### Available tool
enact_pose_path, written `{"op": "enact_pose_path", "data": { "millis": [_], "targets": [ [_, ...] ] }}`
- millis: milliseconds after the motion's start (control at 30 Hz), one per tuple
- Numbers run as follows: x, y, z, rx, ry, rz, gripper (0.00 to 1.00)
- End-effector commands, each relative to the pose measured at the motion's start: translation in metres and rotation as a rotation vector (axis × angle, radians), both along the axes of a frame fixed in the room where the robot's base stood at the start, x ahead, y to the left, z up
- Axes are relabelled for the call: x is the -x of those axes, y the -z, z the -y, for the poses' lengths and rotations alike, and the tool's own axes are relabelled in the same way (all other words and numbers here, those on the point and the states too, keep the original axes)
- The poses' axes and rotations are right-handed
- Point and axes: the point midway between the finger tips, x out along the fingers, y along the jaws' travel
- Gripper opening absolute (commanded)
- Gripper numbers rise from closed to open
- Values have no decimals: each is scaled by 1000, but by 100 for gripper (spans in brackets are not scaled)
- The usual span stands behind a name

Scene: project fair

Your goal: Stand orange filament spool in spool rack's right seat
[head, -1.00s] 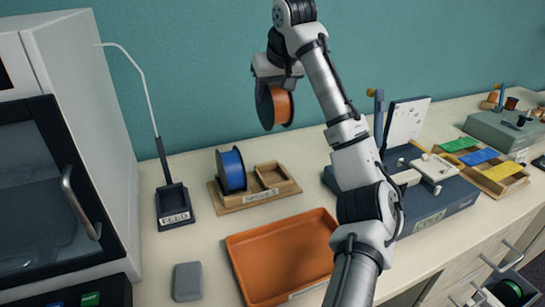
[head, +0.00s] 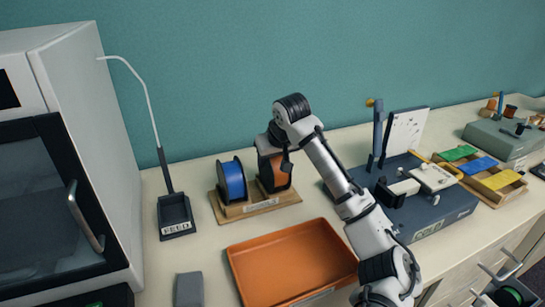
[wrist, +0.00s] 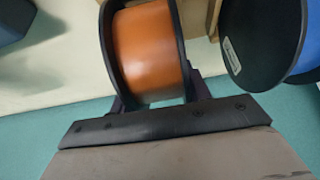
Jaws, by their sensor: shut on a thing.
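The orange filament spool (head: 281,176), with black flanges, is upright at the right seat of the wooden spool rack (head: 287,200). My gripper (head: 272,158) is above it and shut on it. In the wrist view the orange spool (wrist: 148,48) sits between the two dark fingers of my gripper (wrist: 160,98). The spool's lower edge is low in the rack; I cannot tell whether it rests on the seat's bottom. A blue spool (head: 232,180) stands in the left seat, beside the orange one and apart from it. The right seat's inside is hidden.
An orange tray (head: 290,262) lies in front of the rack. A dark blue device (head: 440,210) stands right. A grey block (head: 189,289) lies at the front.

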Motion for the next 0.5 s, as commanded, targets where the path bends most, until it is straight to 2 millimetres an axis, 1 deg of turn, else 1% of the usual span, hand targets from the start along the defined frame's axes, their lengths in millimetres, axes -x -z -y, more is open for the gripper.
{"op": "enact_pose_path", "data": {
  "millis": [167,333,367,500],
  "targets": [
    [0,-2,0,0,0,3,13],
    [0,3,0,-1,0,2,13],
    [0,3,0,0,0,1,51],
    [0,3,0,0,0,0,69]
  ]
}}
